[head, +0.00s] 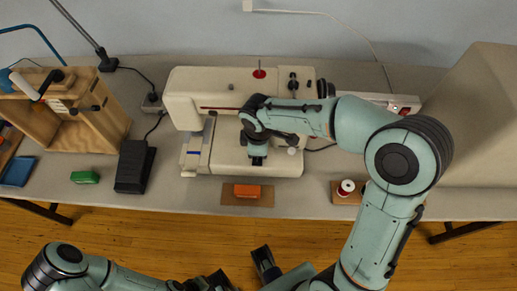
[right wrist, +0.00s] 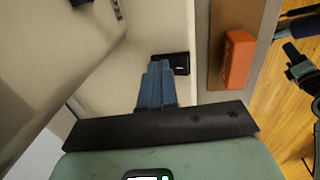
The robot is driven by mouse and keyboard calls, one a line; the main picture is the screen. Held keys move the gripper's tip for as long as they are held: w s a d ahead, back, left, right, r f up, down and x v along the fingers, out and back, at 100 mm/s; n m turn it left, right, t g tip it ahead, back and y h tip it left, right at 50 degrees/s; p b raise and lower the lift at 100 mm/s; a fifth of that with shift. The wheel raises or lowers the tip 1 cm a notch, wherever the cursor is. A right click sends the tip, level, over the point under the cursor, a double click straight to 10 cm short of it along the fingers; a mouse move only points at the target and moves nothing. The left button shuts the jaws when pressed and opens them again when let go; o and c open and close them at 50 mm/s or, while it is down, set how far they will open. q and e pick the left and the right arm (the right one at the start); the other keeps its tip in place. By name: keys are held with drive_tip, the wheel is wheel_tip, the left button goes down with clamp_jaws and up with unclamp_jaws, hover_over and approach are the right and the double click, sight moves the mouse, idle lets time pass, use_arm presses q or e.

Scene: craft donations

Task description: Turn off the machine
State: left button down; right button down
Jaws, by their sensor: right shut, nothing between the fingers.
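The machine is a cream sewing machine (head: 215,90) on the grey table, seen in the head view. My right gripper (head: 257,158) is over its front lower part, and my right arm hides some of the body. In the right wrist view the right gripper (right wrist: 160,66) is shut and empty. Its fingertips are right beside a small black switch-like part (right wrist: 183,63) on the cream surface; I cannot tell whether they touch. My left gripper (head: 212,282) is low at the bottom edge of the head view, partly cut off, away from the machine.
An orange block (head: 247,191) lies on a brown mat in front of the machine. A black pedal (head: 135,166) and green block (head: 85,177) are to the left, with a wooden box (head: 100,130) behind.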

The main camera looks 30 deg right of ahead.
sight(257, 161)
drive_tip(key=shift+s+a+f, duration=0.1)
drive_tip(key=shift+s+f, duration=0.1)
drive_tip(key=shift+f, duration=0.05)
drive_tip(key=shift+s+a, duration=0.15)
drive_tip(key=shift+s, duration=0.1)
drive_tip(key=shift+s+a+r, duration=0.1)
drive_tip(key=shift+s+a, duration=0.15)
drive_tip(key=shift+s, duration=0.05)
drive_tip(key=shift+r, duration=0.1)
drive_tip(key=shift+w+r, duration=0.1)
drive_tip(key=shift+r, duration=0.25)
wheel_tip(257, 161, up, 4)
drive_tip(key=p, duration=0.4)
drive_tip(key=shift+a+r, duration=0.15)
drive_tip(key=shift+r, duration=0.1)
wheel_tip(257, 161, up, 9)
drive_tip(key=s, duration=0.1)
drive_tip(key=shift+s+a+f, duration=0.15)
drive_tip(key=shift+s+a, duration=0.1)
